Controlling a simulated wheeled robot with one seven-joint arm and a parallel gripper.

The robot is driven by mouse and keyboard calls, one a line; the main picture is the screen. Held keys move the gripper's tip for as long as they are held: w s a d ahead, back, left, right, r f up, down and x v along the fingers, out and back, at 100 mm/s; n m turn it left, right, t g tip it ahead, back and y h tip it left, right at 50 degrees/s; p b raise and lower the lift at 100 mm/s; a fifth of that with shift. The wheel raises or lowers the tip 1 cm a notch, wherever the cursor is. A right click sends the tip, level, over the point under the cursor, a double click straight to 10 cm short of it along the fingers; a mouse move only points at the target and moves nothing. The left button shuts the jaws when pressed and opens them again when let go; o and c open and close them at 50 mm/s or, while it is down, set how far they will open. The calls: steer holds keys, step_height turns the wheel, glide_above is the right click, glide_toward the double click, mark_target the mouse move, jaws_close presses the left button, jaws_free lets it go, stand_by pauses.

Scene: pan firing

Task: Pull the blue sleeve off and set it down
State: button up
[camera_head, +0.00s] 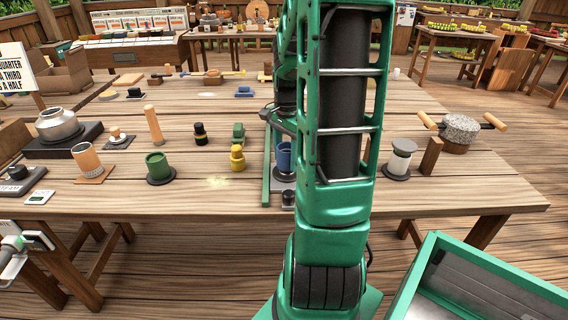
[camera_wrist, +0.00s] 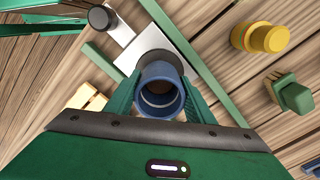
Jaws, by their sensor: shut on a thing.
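The blue sleeve (camera_head: 284,155) is upright just left of my arm, partly covered by it in the head view. In the wrist view the blue sleeve (camera_wrist: 162,76) sits between the fingers of my gripper (camera_wrist: 159,96), which is shut on its sides. Its open end faces the wrist camera. A grey round base (camera_head: 284,177) shows under it, on a pale metal plate (camera_wrist: 184,47). I cannot tell whether the sleeve is still around a post or clear of it.
Green rails (camera_head: 266,175) flank the plate, with a dark knob (camera_head: 288,198) in front. A yellow stepped piece (camera_head: 237,158) and a green cup (camera_head: 158,168) stand to the left. A white spool (camera_head: 400,158) and a wooden block (camera_head: 430,156) stand to the right.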

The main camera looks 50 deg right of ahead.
mark_target(286, 143)
steer(key=shift+r, duration=0.4)
steer(key=shift+r, duration=1.95)
